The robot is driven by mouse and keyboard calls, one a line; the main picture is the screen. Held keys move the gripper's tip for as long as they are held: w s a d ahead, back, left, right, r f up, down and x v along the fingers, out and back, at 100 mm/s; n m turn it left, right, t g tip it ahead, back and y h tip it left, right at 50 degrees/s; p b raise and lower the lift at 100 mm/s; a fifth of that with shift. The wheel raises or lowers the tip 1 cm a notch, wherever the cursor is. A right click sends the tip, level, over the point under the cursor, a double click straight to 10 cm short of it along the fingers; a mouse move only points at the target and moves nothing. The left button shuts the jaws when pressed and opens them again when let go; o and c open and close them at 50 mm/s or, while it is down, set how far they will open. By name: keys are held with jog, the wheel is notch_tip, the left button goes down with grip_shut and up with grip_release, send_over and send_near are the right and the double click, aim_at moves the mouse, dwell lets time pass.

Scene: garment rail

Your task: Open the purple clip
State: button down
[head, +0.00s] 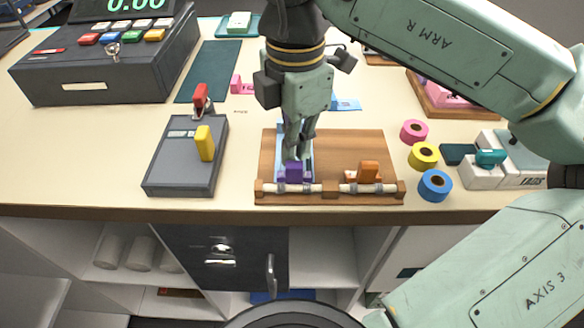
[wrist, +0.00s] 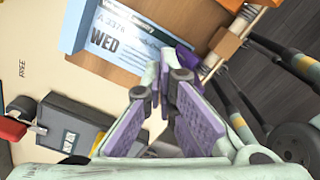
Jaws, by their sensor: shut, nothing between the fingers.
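The purple clip (head: 292,171) sits on the left part of a pale rail at the front of a wooden board (head: 340,145). It also shows in the wrist view (wrist: 187,58), partly hidden behind my fingers. My gripper (head: 297,152) points down just above and behind the clip, with its fingertips together (wrist: 172,78) and nothing between them. I cannot tell whether the fingertips touch the clip. A blue-and-white card marked WED (wrist: 115,38) lies on the board beside the clip.
An orange clip (head: 368,171) is on the right of the same rail. A grey box with a yellow lever (head: 205,143) stands left of the board. Pink, yellow and blue tape rolls (head: 435,185) stand to the right. The table's front edge is close to the rail.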

aim_at(296, 187)
jog(key=shift+s, duration=0.1)
jog(key=shift+s+d+f+b, duration=0.1)
jog(key=shift+s+f+b, duration=0.1)
jog(key=shift+s, duration=0.9)
jog(key=shift+s+f+b, duration=0.1)
jog(key=shift+s+b, duration=0.1)
jog(key=shift+s, duration=0.9)
jog(key=shift+s+r, duration=0.2)
jog(key=shift+s, duration=0.6)
jog(key=shift+w+r+p, duration=0.15)
jog(key=shift+r+p, duration=0.55)
jog(key=shift+r, duration=0.35)
notch_tip(296, 187, up, 7)
jog(key=p, duration=0.4)
jog(key=shift+s, duration=0.35)
